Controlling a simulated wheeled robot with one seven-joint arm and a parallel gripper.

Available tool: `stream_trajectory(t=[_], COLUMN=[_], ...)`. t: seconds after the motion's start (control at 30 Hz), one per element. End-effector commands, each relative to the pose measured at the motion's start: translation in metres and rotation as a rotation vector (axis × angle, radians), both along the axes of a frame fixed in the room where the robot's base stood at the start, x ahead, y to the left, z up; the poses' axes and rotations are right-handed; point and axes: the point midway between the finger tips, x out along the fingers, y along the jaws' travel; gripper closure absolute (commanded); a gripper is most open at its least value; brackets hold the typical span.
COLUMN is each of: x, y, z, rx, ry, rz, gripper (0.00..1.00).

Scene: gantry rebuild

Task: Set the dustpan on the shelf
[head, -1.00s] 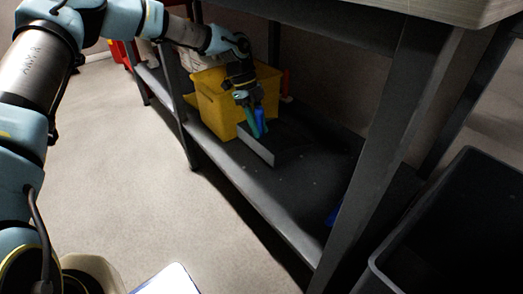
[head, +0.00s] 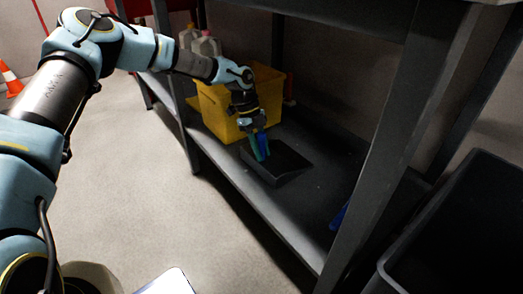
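The dark dustpan (head: 280,165) is at the lower shelf (head: 240,181) of the workbench, its flat pan spread to the right of my gripper. It looks level and low over the shelf surface; I cannot tell whether it is fully resting on it. My gripper (head: 261,149) points down at the dustpan's left, back part. A green piece and a blue piece show at the fingertips. I cannot tell which is finger and which is handle, or whether the fingers are closed.
A yellow bucket (head: 215,109) stands on the shelf just behind my gripper, with pale bottles (head: 205,45) beyond it. A blue object (head: 338,216) lies near the front bench leg (head: 375,160). A dark bin (head: 455,225) stands at right. The shelf right of the dustpan is mostly clear.

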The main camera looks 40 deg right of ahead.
Motion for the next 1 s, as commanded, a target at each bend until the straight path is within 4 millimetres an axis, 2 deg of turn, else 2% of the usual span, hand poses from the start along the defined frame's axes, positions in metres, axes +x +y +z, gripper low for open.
stream_trajectory(t=[0.03, 0.27, 0.57, 0.73, 1.0], x=[0.0, 0.0, 0.0, 0.009, 0.03], y=[0.0, 0.0, 0.0, 0.001, 0.003], z=[0.0, 0.0, 0.003, 0.024, 0.077], rx=[0.0, 0.0, -0.001, -0.001, 0.0], ry=[0.0, 0.0, 0.0, -0.003, -0.002], rz=[0.0, 0.0, 0.0, 0.0, 0.001], gripper=[0.66, 0.41, 0.41, 0.41, 0.41])
